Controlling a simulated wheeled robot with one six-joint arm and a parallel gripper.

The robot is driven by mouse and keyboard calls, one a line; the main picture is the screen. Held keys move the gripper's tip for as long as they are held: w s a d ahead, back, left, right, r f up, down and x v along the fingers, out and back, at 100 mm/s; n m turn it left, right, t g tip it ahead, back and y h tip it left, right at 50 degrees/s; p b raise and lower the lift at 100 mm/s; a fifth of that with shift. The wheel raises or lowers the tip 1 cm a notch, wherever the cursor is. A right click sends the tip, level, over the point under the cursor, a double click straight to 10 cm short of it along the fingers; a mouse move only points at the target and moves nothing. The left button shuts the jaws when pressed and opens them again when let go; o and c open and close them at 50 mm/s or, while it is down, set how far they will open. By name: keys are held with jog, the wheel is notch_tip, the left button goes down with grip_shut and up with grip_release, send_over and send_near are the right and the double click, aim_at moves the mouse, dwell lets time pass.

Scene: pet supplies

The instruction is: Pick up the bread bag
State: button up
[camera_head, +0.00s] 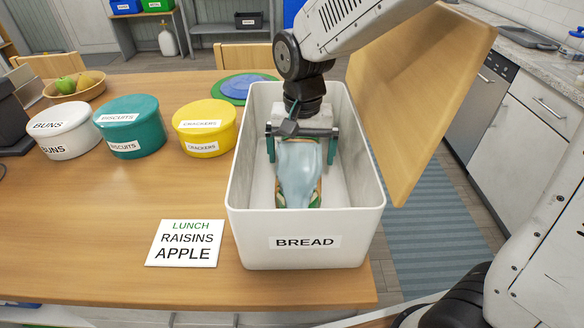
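The bread bag (297,178) lies inside a white, open-topped box (375,170) labelled BREAD. The bag is pale blue and translucent, with brown and green parts at its edges. My gripper (300,155) reaches down into the box over the far part of the bag. Its two teal fingers are spread wide, one on each side of the bag. I cannot tell whether the fingers touch the bag. The far end of the bag is hidden under my gripper.
A wooden lid or board (415,100) stands tilted at the box's right side. White buns (62,130), teal biscuits (130,126) and yellow crackers (204,127) tubs stand left. A LUNCH card (185,243) lies in front. The table's left front is clear.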

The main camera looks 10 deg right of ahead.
jog(key=f, duration=0.4)
jog(key=shift+w+a+f, duration=0.1)
jog(key=shift+w+a, duration=0.05)
jog(key=shift+w, duration=0.1)
jog(key=c, duration=1.2)
jog(key=shift+c, duration=0.2)
jog(key=shift+r, duration=0.25)
